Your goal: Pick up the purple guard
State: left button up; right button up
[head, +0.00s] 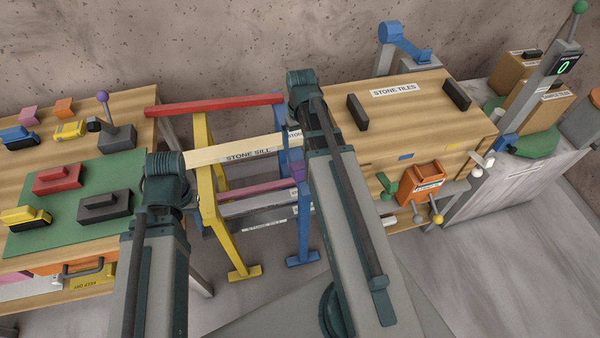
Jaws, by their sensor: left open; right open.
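My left arm rises in front of the left table's right edge. My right arm rises in front of the tile bench's left side. Dark green joints show at their upper ends, but I see no fingers of either gripper.
The trestle has a yellow leg (215,220), a blue leg (304,228) and a red top bar (215,104). A green mat (80,165) with blocks lies on the left table. The bench (420,130) labelled stone tiles stands right, with an orange fixture (424,186) below.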

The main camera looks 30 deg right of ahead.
aim_at(301, 164)
notch_tip(301, 164, down, 6)
jog(key=b, duration=0.4)
jog(key=shift+b, duration=0.4)
notch_tip(301, 164, down, 5)
jog(key=b, duration=0.5)
jog(key=shift+f, duration=0.15)
jog(key=shift+s, duration=0.1)
jog(key=c, duration=1.1)
